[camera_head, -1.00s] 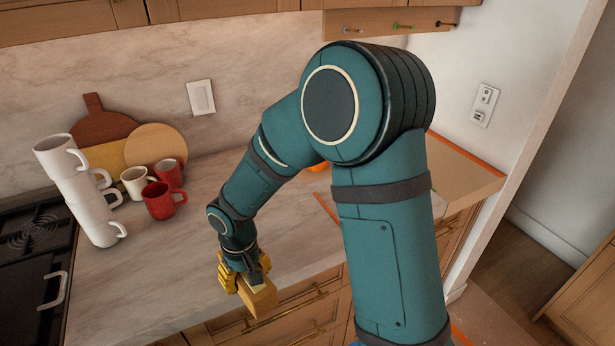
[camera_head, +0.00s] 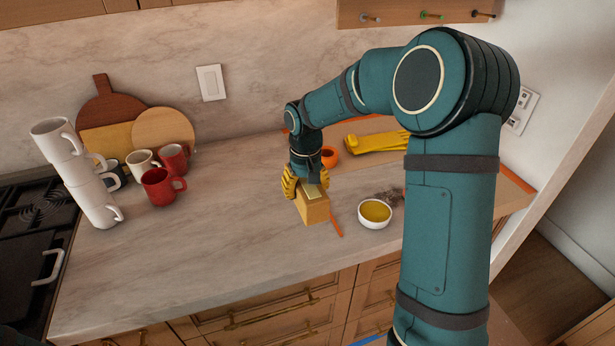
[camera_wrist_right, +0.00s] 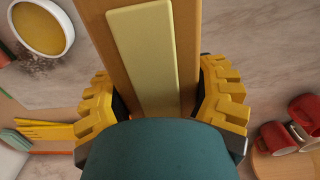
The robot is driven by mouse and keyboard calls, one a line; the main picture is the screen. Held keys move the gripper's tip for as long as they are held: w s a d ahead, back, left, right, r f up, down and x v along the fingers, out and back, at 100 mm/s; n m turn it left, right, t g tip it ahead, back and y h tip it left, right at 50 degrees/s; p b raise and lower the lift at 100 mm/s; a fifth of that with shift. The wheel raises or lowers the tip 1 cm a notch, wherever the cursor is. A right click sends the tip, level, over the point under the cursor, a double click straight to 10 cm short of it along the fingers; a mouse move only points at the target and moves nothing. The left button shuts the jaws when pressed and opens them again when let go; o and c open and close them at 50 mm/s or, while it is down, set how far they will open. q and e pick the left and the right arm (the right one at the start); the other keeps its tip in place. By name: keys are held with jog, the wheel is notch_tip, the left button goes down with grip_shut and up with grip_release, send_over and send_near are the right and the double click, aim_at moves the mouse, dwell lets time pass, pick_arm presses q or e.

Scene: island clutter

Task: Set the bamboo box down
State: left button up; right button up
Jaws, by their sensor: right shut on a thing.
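The bamboo box (camera_head: 313,210) is a tan block with a pale yellow strip on its top. My right gripper (camera_head: 305,185), with yellow fingers, is shut on it over the marble counter. In the right wrist view the box (camera_wrist_right: 189,60) sits between the two yellow fingers of the gripper (camera_wrist_right: 160,100), one on each side. I cannot tell whether the box's underside touches the counter. My left gripper is not in view.
A white bowl of yellow contents (camera_head: 374,213) stands just right of the box. Behind are an orange cup (camera_head: 329,157) and yellow items (camera_head: 377,142). Red mugs (camera_head: 160,187) and a tall stack of white mugs (camera_head: 90,190) stand left. The counter (camera_head: 220,250) is clear in front.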

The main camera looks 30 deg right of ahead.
jog(key=shift+w+d+r, duration=0.1)
jog(key=shift+d+r, duration=0.2)
jog(key=shift+d, duration=0.4)
jog(key=shift+d+f, duration=0.15)
jog(key=shift+f, duration=0.2)
notch_tip(320, 180, down, 9)
jog(key=shift+w+r+b, duration=0.1)
jog(key=shift+b, duration=0.5)
jog(key=shift+f, duration=0.2)
jog(key=o, duration=1.4)
jog(key=shift+r, duration=0.15)
